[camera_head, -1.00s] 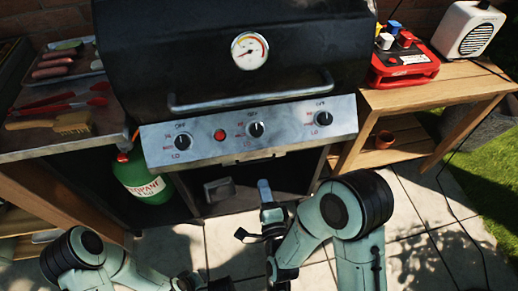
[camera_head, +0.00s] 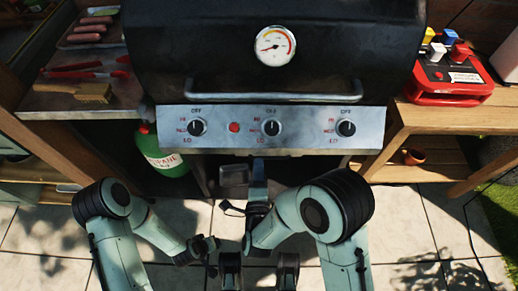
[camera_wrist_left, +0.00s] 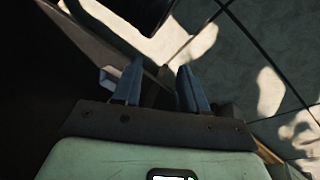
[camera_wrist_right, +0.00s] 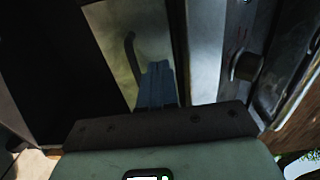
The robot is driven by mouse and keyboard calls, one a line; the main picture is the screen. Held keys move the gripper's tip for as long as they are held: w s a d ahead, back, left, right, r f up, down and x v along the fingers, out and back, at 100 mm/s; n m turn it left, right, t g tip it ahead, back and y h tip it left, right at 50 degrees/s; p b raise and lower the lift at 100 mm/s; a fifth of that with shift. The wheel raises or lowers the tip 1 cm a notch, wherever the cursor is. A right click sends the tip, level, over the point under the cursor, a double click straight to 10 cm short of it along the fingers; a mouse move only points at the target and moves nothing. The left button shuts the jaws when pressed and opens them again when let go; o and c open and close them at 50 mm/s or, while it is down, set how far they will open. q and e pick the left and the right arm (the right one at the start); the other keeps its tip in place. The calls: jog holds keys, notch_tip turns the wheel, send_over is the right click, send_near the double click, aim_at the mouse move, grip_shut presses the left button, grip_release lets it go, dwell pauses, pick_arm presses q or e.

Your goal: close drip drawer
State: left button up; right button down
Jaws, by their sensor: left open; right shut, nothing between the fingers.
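The drip drawer seems to be the small grey metal box (camera_head: 233,175) under the control panel, against the dark opening; how far it stands out is hard to tell. My right gripper (camera_head: 258,172) is just right of it, pointing at the grill. In the right wrist view my right gripper (camera_wrist_right: 158,85) is shut and empty in front of a grey metal face (camera_wrist_right: 112,22) with a dark curved handle-like shape; contact cannot be told. My left gripper (camera_wrist_left: 158,85) is open and empty in the left wrist view, low before the grill, with paving beyond.
The grill's control panel (camera_head: 275,128) with knobs overhangs the opening. A green propane bottle (camera_head: 165,155) stands at left below. Wooden side tables flank the grill, with a red box (camera_head: 450,80) on the right one. Paving (camera_head: 420,215) is clear at front right.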

pick_arm(q)
jog(key=shift+s+a+f, duration=0.1)
jog(key=shift+s+f, duration=0.55)
jog(key=shift+s, duration=0.05)
pick_arm(e)
jog(key=w, duration=0.6)
pick_arm(q)
jog(key=shift+g+b, duration=0.3)
jog(key=s+f, duration=0.1)
jog(key=s+f+b, duration=0.1)
jog(key=shift+s+a+f+g, duration=0.1)
jog(key=shift+s+a+g, duration=0.05)
jog(key=shift+s+g, duration=0.25)
pick_arm(e)
jog(key=shift+w+d+r, duration=0.1)
jog(key=shift+w, duration=0.85)
